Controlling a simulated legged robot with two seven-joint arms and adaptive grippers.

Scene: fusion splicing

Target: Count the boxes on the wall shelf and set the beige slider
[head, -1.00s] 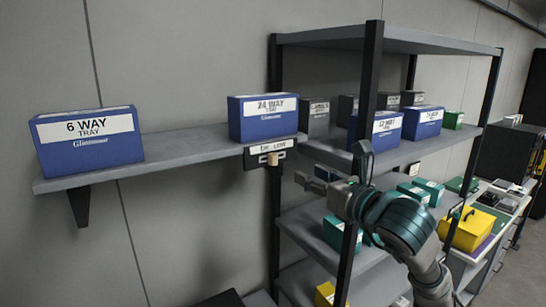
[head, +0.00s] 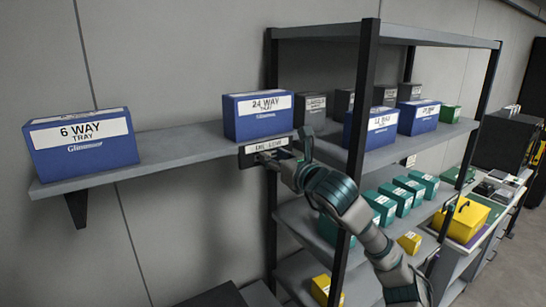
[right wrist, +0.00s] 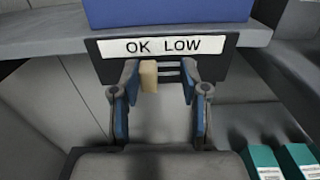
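The wall shelf (head: 180,152) carries two blue boxes, the 6 WAY box (head: 84,143) at the left and the 24 WAY box (head: 258,116) at the right. A dark plate labelled OK LOW (head: 254,160) is on the shelf's front edge below the 24 WAY box. In the right wrist view, the beige slider (right wrist: 148,76) sits on the plate's left part, under OK. My right gripper (right wrist: 160,75) is open at the plate, with the slider between its fingers, close to the left one. In the head view the gripper (head: 285,155) hides the slider. My left gripper is out of view.
A tall rack (head: 365,100) with dark posts stands right of the wall shelf, close to my right arm. It holds blue, grey, teal and yellow boxes. A yellow case (head: 462,218) sits on a bench at the right.

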